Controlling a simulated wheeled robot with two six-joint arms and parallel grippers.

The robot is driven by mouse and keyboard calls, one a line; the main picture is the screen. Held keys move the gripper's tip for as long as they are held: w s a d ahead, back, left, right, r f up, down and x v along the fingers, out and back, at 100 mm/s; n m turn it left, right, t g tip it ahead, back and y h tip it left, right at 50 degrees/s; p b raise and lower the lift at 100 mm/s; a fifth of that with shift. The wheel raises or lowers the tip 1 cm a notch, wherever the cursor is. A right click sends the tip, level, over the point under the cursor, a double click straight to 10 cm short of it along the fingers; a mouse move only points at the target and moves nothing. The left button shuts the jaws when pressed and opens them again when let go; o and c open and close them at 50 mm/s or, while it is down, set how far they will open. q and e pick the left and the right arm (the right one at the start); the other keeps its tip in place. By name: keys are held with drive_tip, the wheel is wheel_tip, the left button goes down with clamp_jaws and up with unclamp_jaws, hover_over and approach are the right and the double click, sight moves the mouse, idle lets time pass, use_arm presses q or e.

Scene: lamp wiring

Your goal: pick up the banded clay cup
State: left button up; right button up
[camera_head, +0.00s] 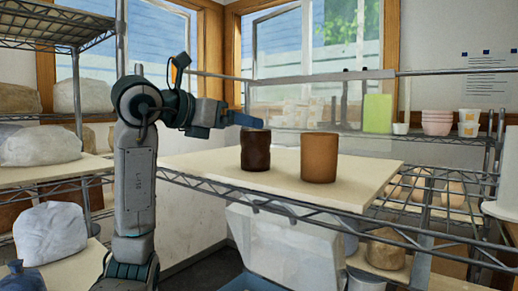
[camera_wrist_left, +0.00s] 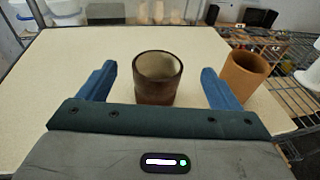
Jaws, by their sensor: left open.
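The dark brown cup (camera_head: 256,151) stands upright on the pale board, with darker and lighter brown zones around its wall; it looks like the banded clay cup. In the left wrist view the cup (camera_wrist_left: 157,90) shows its open, empty top and sits between my two blue fingers, with a gap on both sides. My left gripper (camera_wrist_left: 158,72) is open and empty. In the head view the left gripper (camera_head: 250,121) is at the cup's rim height or slightly above it. My right gripper is not in view.
A plain orange-brown cup (camera_head: 319,158) stands close to the right of the dark cup; it is near my right-hand finger in the left wrist view (camera_wrist_left: 243,75). The pale board (camera_head: 210,166) is otherwise mostly clear. A wire rack (camera_head: 440,190) with pots lies to the right.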

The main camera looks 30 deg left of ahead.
sight(262, 133)
use_arm(q)
drive_tip(key=x, duration=0.3)
drive_tip(key=shift+d+p, duration=0.15)
drive_tip(key=shift+p, duration=0.2)
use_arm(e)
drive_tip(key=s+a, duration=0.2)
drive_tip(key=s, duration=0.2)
use_arm(q)
drive_tip(key=w, duration=0.1)
drive_tip(key=w+f+p, duration=0.1)
drive_tip(key=w+p, duration=0.1)
drive_tip(key=shift+w+d+f, duration=0.2)
drive_tip(key=shift+d+f, duration=0.05)
drive_tip(key=shift+f, duration=0.1)
drive_tip(key=shift+w+f+p, duration=0.1)
drive_tip(key=shift+w+p, duration=0.25)
drive_tip(key=shift+p, duration=0.1)
drive_tip(key=shift+w+d+f, duration=0.2)
drive_tip(key=shift+w+d, duration=0.05)
drive_tip(key=shift+w, duration=0.15)
drive_tip(key=shift+c, duration=0.5)
drive_tip(key=shift+s+a, duration=0.1)
drive_tip(key=shift+s, duration=0.05)
drive_tip(key=c, duration=1.1)
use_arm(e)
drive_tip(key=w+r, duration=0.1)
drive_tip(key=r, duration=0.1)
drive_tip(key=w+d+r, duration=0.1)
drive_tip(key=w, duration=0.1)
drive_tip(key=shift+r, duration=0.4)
